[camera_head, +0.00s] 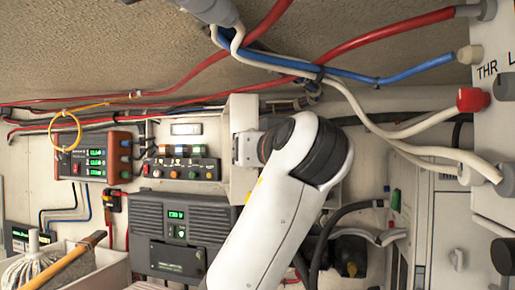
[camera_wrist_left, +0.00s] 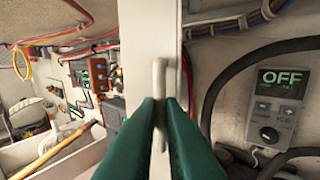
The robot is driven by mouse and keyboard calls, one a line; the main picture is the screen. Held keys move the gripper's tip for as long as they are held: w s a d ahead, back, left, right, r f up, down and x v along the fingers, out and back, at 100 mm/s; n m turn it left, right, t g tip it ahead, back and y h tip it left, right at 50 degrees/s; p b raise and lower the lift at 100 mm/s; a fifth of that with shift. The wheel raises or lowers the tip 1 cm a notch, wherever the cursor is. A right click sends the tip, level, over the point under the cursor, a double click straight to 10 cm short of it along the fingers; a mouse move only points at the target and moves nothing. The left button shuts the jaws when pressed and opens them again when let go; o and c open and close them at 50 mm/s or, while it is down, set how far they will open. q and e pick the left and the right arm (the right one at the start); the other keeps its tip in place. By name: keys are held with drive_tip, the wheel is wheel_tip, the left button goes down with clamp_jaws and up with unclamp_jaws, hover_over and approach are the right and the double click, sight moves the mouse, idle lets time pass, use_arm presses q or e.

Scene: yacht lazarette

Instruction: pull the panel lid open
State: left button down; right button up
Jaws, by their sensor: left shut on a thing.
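The panel lid is a narrow white upright panel (camera_head: 238,112), left of and partly behind my arm in the head view. In the left wrist view the lid (camera_wrist_left: 138,45) fills a vertical strip in the middle. A pale bar handle (camera_wrist_left: 159,75) stands on it. My left gripper (camera_wrist_left: 160,108) has green fingers, shut on this handle. In the head view my left gripper (camera_head: 244,149) is at the lid, and its fingertips are hard to make out. My arm hides the area to the lower right of the lid. My right gripper is not in view.
Right of the lid in the wrist view is a unit with an OFF display (camera_wrist_left: 283,82) and a black knob (camera_wrist_left: 269,134). A grey charger box (camera_head: 176,235) and a switch panel (camera_head: 182,168) are left of my arm. Red, blue and white cables (camera_head: 385,75) cross above.

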use_arm(q)
drive_tip(key=shift+a+r, duration=0.2)
drive_tip(key=shift+r, duration=0.1)
drive_tip(key=c, duration=1.6)
unclamp_jaws()
drive_tip(key=shift+w+a, duration=0.1)
drive_tip(key=shift+o, duration=0.3)
drive_tip(key=shift+w+a+f, duration=0.15)
drive_tip(key=shift+w+f, duration=0.1)
drive_tip(key=b+v, duration=0.3)
drive_tip(key=v, duration=0.4)
drive_tip(key=shift+s+b, duration=0.25)
drive_tip(key=shift+b, duration=0.15)
